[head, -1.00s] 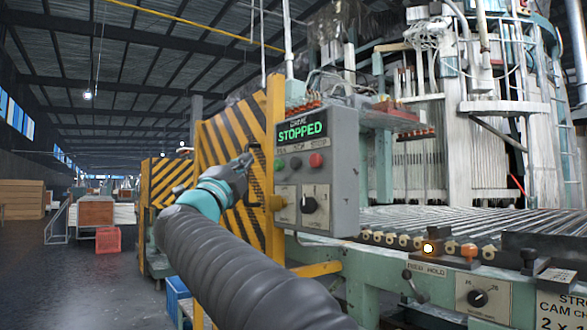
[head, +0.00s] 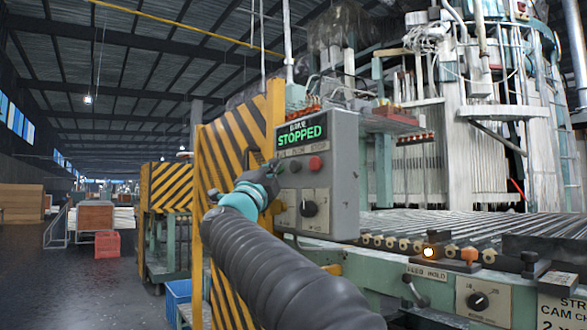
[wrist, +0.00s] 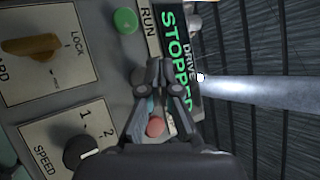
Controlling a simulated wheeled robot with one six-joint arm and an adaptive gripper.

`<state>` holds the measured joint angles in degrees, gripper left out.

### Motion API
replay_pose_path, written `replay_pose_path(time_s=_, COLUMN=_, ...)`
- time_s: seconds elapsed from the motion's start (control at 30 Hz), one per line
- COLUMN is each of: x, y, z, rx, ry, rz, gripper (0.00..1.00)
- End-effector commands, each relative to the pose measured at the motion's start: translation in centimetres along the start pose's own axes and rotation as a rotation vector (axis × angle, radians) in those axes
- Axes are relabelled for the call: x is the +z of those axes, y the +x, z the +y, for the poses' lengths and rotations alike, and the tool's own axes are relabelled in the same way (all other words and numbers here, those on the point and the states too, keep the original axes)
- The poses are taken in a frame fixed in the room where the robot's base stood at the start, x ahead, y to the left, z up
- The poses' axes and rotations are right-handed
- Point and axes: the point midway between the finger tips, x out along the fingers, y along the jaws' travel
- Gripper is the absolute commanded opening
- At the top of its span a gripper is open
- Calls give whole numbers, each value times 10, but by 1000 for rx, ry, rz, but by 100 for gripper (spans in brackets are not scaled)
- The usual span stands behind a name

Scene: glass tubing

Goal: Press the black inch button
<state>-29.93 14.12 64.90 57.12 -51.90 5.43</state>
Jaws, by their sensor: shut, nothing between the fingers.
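The grey control box (head: 345,190) carries a row of buttons under a lit green "STOPPED" display (head: 301,134). The black inch button (head: 295,166) sits between the green run button and the red stop button (head: 315,163). My gripper (head: 272,169) is shut and empty, at the left part of the row, and covers the green button in the head view. In the wrist view the green button (wrist: 125,21) and red button (wrist: 155,127) show on either side of my gripper (wrist: 152,72). The black button is hidden behind the fingers there; contact cannot be told.
Below the buttons are a black speed knob (head: 308,208) and a yellow lock switch (wrist: 30,47). A yellow-and-black striped panel (head: 232,150) stands left of the box. A roller conveyor (head: 440,225) runs to the right. Open floor lies at the far left.

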Motion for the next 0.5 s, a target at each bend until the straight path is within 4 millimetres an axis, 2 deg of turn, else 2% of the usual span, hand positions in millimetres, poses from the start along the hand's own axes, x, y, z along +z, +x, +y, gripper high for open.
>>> replay_pose_path(time_s=0.2, x=-8, y=11, z=8, rx=0, ry=-1, rz=1, gripper=0)
replay_pose_path(time_s=0.5, x=-9, y=13, z=10, rx=0, ry=0, rz=-1, gripper=0)
